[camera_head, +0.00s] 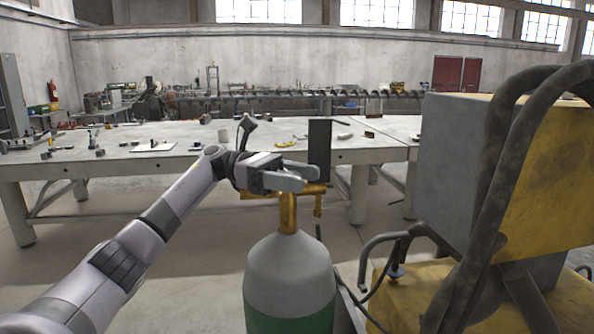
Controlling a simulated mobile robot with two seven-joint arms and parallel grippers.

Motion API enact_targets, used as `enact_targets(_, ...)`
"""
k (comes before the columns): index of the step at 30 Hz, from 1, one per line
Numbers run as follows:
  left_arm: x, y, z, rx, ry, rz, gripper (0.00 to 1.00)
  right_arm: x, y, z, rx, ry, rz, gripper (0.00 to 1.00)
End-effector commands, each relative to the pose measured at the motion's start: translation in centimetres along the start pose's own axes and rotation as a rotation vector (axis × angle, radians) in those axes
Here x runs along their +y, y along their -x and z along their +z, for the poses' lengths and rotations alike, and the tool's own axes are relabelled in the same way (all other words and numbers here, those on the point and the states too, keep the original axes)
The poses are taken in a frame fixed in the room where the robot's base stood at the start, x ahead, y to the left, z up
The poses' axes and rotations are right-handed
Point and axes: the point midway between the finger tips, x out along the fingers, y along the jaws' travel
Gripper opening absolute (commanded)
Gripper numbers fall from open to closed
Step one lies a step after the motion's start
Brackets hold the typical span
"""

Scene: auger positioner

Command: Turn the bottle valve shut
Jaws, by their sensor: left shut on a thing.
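The bottle (290,268) stands upright at the lower middle, with a grey shoulder and a green lower body. Its brass valve (289,215) rises from the neck and spreads into a crosspiece with an outlet on the right. My left gripper (303,178) reaches in from the left and lies level over the top of the valve. It is shut on the valve, and its fingers hide most of the part they hold. My right gripper is not in view.
A grey and yellow machine (548,165) with thick dark tubes fills the right side, close to the bottle. A dark upright panel (319,150) shows just behind the gripper. Long work tables (100,163) with small tools stand behind. Open floor (190,275) lies left of the bottle.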

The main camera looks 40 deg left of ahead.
Motion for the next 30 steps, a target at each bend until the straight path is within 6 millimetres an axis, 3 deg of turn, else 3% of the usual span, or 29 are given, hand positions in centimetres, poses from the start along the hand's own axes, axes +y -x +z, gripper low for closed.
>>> enact_targets(17,-0.04,0.04,0.10,-0.001,-0.002,-0.030,0.29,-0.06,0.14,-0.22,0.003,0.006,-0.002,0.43)
enact_targets(18,-0.04,0.04,0.10,-0.001,-0.002,-0.030,0.69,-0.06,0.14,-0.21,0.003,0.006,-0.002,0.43)
enact_targets(19,-0.04,0.04,0.10,-0.001,-0.001,-0.030,0.78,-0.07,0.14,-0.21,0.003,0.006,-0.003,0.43)
enact_targets(30,-0.01,0.37,0.01,0.000,-0.001,-0.029,0.78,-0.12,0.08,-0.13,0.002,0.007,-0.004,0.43)
